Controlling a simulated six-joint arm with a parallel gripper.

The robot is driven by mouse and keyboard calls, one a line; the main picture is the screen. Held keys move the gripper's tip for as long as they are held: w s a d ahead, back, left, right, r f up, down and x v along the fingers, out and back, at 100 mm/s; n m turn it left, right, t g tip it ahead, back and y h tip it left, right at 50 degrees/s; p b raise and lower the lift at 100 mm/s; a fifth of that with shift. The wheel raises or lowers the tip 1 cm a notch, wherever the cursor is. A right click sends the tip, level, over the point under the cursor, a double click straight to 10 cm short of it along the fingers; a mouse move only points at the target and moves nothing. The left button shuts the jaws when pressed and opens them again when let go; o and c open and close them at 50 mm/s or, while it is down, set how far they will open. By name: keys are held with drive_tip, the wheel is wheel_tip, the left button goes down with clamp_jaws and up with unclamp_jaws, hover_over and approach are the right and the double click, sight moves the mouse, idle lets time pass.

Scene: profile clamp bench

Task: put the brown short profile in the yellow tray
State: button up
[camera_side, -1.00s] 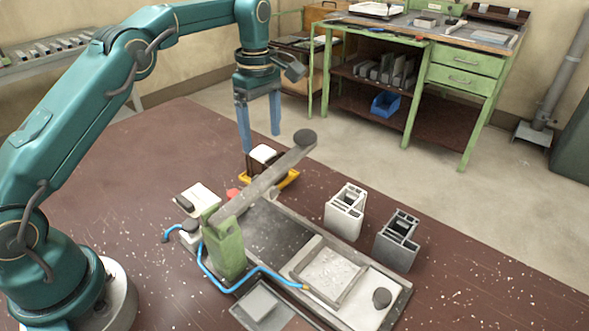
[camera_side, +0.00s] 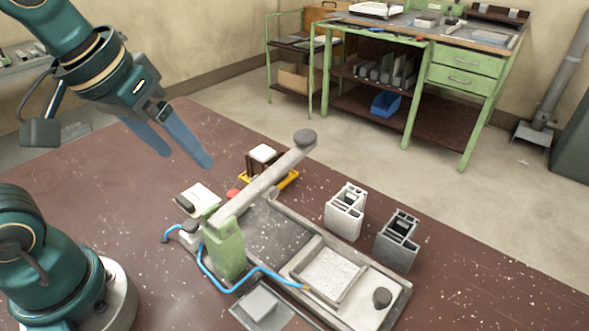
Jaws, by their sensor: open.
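The brown short profile (camera_side: 255,167) stands in the yellow tray (camera_side: 289,184), at the back of the clamp fixture; its top face looks white. The clamp's lever arm hides part of the tray and the profile's lower front. My gripper (camera_side: 188,159) is open and empty, up and to the left of the tray, with its two blue fingers apart and pointing down to the right. It is clear of the profile.
The clamp fixture's long grey lever (camera_side: 262,182) reaches up beside the tray, above a green post (camera_side: 226,250). A white profile (camera_side: 345,211) and a grey profile (camera_side: 397,240) stand to the right. A blue hose lies in front. The table's left area is clear.

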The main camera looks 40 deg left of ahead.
drive_tip(key=s+f+m, duration=0.1)
drive_tip(key=s+m, duration=0.1)
drive_tip(key=s+f, duration=0.1)
drive_tip(key=shift+s+d+f+m+t, duration=0.25)
drive_tip(key=shift+s+f+m+t, duration=0.1)
drive_tip(key=shift+s+m+t, duration=0.05)
